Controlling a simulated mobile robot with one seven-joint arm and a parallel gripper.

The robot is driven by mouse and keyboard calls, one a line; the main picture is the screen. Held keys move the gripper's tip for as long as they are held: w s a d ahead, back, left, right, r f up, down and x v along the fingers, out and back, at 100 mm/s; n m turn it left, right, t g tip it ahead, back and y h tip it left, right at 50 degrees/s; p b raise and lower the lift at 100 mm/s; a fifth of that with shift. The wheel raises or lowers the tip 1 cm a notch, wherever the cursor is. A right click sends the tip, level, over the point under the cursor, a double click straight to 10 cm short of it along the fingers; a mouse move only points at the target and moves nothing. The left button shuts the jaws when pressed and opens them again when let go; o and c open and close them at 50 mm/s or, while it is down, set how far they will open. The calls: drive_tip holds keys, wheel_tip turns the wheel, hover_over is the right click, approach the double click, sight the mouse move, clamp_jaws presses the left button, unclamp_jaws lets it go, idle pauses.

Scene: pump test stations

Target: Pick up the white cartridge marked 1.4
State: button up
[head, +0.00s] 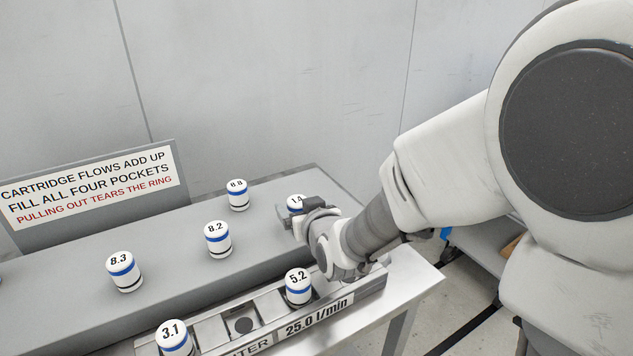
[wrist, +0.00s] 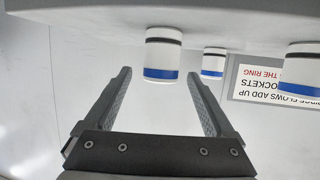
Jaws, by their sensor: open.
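The white cartridge marked 1.4 (head: 295,201) stands at the right end of the grey shelf in the head view, its lower part hidden behind my gripper (head: 290,218). My gripper is close in front of it. In the wrist view, which is upside down, my gripper (wrist: 158,76) is open, with nothing held. A white cartridge with blue and black bands (wrist: 163,60) appears in the gap between the fingertips; its mark is not visible there, so I cannot tell which it is.
Cartridges 8.8 (head: 238,196), 8.2 (head: 218,240) and 8.3 (head: 124,273) stand on the shelf (head: 170,255). Cartridges 5.2 (head: 298,288) and 3.1 (head: 174,340) sit in the front pocket rail. A sign (head: 90,188) stands at the shelf's back left.

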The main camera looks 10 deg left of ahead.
drive_tip(key=shift+x, duration=1.25)
clamp_jaws()
